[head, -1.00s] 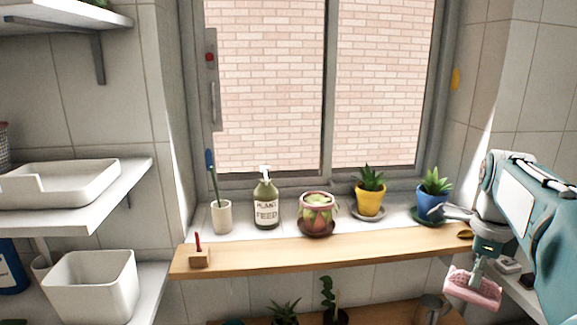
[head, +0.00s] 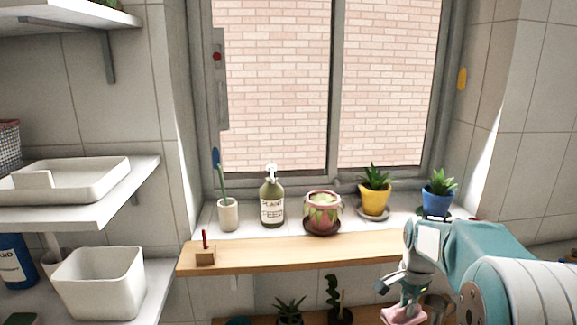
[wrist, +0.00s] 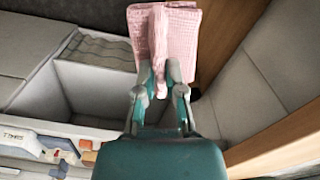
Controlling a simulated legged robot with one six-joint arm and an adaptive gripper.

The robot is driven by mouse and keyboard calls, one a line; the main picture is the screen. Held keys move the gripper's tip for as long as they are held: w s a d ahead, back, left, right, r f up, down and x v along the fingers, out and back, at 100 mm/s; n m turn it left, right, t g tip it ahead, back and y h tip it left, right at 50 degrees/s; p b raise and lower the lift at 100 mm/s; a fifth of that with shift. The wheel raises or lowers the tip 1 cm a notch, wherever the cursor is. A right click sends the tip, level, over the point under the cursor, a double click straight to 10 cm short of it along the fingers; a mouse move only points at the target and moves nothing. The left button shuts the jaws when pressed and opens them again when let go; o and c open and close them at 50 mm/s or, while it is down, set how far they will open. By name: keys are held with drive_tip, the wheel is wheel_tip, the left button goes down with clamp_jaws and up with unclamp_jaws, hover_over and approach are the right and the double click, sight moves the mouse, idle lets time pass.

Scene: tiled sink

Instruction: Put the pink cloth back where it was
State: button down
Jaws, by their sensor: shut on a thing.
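The pink cloth (head: 404,315) is held in my gripper (head: 405,298) at the lower right of the head view, just below and in front of the wooden shelf. Its lower part is cut off by the frame edge. In the wrist view the pink cloth (wrist: 165,38) is pinched along a raised fold between the fingertips of my gripper (wrist: 159,82) and spreads to both sides. The gripper is shut on it. The cloth hides part of what lies beyond it.
A white bin (head: 98,282) stands at left. A metal can (head: 437,305) is close beside my gripper. Grey compartments (wrist: 97,88) show in the wrist view.

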drive_tip(key=w+a+f+n, duration=0.1)
drive_tip(key=a+f+n, duration=0.5)
drive_tip(key=f, duration=0.3)
drive_tip(key=a+f+n, duration=0.5)
drive_tip(key=f+n, duration=0.2)
drive_tip(key=f, duration=0.2)
drive_tip(key=shift+w+a, duration=0.4)
